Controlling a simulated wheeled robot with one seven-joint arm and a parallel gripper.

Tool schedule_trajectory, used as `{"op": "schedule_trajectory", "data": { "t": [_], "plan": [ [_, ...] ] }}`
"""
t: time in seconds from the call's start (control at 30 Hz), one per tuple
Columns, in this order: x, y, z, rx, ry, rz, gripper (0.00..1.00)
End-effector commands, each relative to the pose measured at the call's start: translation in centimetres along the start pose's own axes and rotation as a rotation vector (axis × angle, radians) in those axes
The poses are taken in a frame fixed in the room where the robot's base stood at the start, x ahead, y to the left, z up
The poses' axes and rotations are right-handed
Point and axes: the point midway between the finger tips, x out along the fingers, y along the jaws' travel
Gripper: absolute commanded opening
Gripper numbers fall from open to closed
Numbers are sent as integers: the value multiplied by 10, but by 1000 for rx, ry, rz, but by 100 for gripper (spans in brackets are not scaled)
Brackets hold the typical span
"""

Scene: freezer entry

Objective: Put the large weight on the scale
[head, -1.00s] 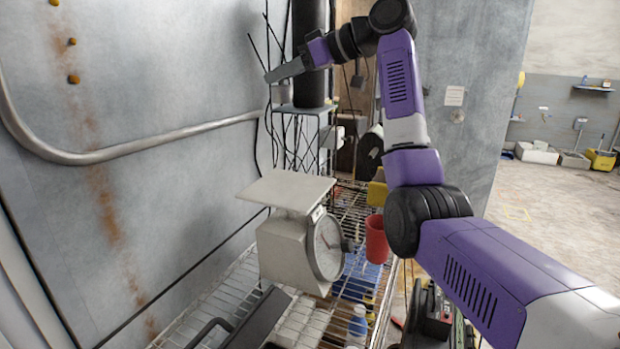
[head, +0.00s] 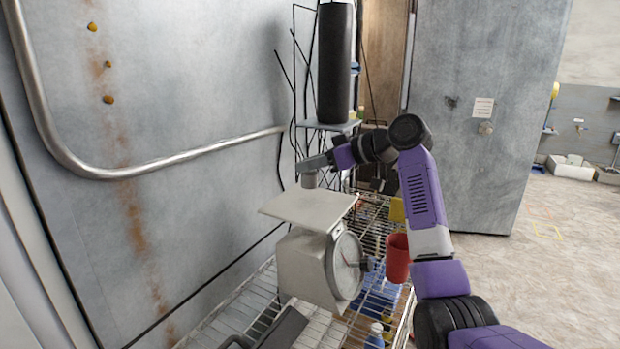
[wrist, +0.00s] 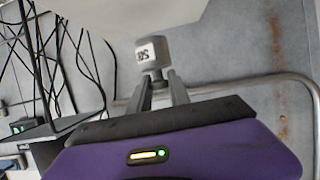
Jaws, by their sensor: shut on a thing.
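The large weight is a grey cylinder (head: 309,181) with a white label, which shows in the wrist view (wrist: 153,52). My gripper (head: 312,165) is shut on its narrow top, and the jaws (wrist: 159,88) also show in the wrist view. The weight hangs upright at the back part of the scale's flat plate. I cannot tell whether its base touches the plate. The off-white scale (head: 308,268) has a square plate and a round dial facing right, and stands on a wire rack.
A tall black cylinder (head: 334,65) stands on a small shelf (head: 333,126) behind the scale. A red cup (head: 397,258) is right of the scale. The metal wall with a bent pipe (head: 160,165) is close on the left. Open floor lies at the right.

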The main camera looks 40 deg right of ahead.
Motion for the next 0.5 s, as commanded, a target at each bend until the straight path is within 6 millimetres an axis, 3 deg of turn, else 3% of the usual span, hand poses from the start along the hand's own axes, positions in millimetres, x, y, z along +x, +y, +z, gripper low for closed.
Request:
{"op": "schedule_trajectory", "data": {
  "t": [0.5],
  "plan": [
    [16,0,39,-2,4,1,0]
  ]
}}
